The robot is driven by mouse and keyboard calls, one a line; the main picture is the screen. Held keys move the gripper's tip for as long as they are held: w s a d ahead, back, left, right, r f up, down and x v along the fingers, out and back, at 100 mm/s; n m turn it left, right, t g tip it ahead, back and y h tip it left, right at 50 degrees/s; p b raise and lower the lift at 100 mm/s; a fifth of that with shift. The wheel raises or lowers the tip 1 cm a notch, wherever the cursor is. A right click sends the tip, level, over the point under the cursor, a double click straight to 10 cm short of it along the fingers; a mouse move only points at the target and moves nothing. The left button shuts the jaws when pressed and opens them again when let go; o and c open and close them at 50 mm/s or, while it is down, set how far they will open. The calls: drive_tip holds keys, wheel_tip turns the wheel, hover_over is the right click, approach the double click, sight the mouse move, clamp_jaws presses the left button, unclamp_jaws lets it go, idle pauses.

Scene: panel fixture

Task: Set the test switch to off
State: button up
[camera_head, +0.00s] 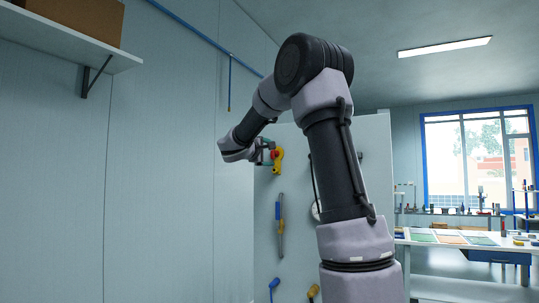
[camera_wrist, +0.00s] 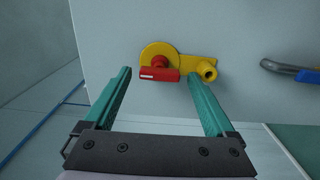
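The test switch appears to be the red handle (camera_wrist: 160,75) on a round yellow plate (camera_wrist: 158,53), mounted on a pale panel (camera_wrist: 225,30). In the wrist view the handle lies crosswise, with a white mark at its left end. A yellow arm with a round knob (camera_wrist: 207,70) extends right from the plate. My gripper (camera_wrist: 160,76) is open, its two teal fingers either side of the handle in the picture; I see no contact. In the head view, my gripper (camera_head: 262,152) is beside the red and yellow switch (camera_head: 277,158), partly covering it.
A metal handle with a blue part (camera_wrist: 306,75) is on the panel to the right in the wrist view. A shelf (camera_head: 70,45) with a box juts from the left wall. A table (camera_head: 465,240) stands right.

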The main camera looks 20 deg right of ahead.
drive_tip(key=v, duration=1)
drive_tip(key=shift+s+a, duration=0.25)
drive_tip(key=shift+a, duration=0.05)
drive_tip(key=s+d+f+m+g+y, duration=0.2)
drive_tip(key=s+f+m+g+y, duration=0.1)
drive_tip(key=s+f, duration=0.4)
drive_tip(key=s+d+f+m+g+y, duration=0.25)
drive_tip(key=s+f, duration=0.25)
drive_tip(key=s, duration=0.4)
drive_tip(key=s+a+f+m+t+y, duration=0.1)
drive_tip(key=s+a+f+m+y, duration=0.2)
drive_tip(key=s+a+y, duration=0.2)
drive_tip(key=s+a+f+m+y, duration=0.3)
drive_tip(key=s+a+f+y, duration=0.1)
drive_tip(key=s+a, duration=0.4)
drive_tip(key=shift+s+t+y, duration=0.35)
drive_tip(key=shift+s+y, duration=0.15)
drive_tip(key=shift+y, duration=0.35)
drive_tip(key=shift+d+f+m, duration=0.1)
drive_tip(key=shift+m, duration=0.15)
